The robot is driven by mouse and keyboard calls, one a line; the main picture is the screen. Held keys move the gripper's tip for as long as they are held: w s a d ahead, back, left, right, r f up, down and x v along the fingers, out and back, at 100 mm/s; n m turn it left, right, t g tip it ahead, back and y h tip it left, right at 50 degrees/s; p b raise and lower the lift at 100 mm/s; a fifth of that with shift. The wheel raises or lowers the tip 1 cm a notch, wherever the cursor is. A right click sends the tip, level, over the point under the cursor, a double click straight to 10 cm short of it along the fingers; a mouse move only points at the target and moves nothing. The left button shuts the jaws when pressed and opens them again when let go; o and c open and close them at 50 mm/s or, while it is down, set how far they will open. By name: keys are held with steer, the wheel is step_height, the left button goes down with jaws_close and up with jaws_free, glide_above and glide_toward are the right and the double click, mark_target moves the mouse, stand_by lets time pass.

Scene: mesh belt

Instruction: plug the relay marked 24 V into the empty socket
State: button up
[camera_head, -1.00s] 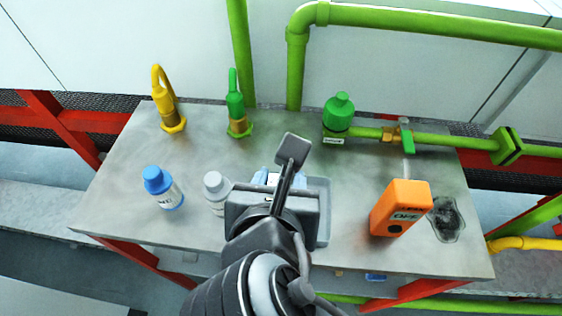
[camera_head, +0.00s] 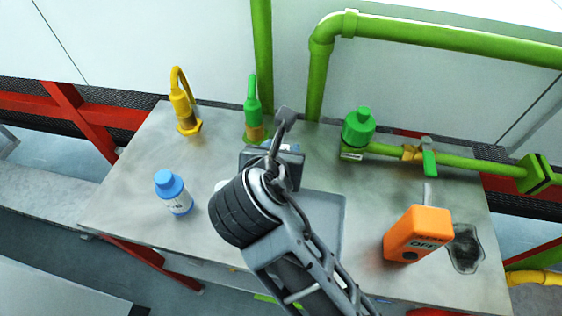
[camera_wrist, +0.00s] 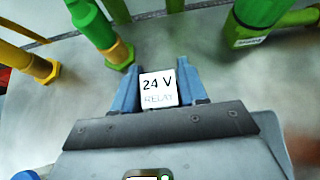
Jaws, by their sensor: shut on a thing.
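The relay (camera_wrist: 158,91) is a white-faced block that reads "24 V RELAY" in the wrist view. My gripper (camera_wrist: 157,84) is shut on it, with one blue finger on each side. In the head view my gripper (camera_head: 292,148) is over the back middle of the metal table, close to the green hooked fitting (camera_head: 252,105); the relay is mostly hidden there by my wrist. I cannot make out the empty socket in either view.
A grey tray (camera_head: 336,220) lies partly under my arm. A blue-capped bottle (camera_head: 172,192) stands left, and a yellow hooked fitting (camera_head: 184,108) behind it. An orange box marked OFF (camera_head: 418,234), a dark patch (camera_head: 466,248) and green valve piping (camera_head: 358,130) are right.

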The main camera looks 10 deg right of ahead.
steer(key=shift+f, duration=1.9)
steer(key=shift+f, duration=0.1)
steer(key=o, duration=1.1)
steer(key=shift+c, duration=0.2)
steer(key=shift+s, duration=0.1)
steer(key=v, duration=1.2)
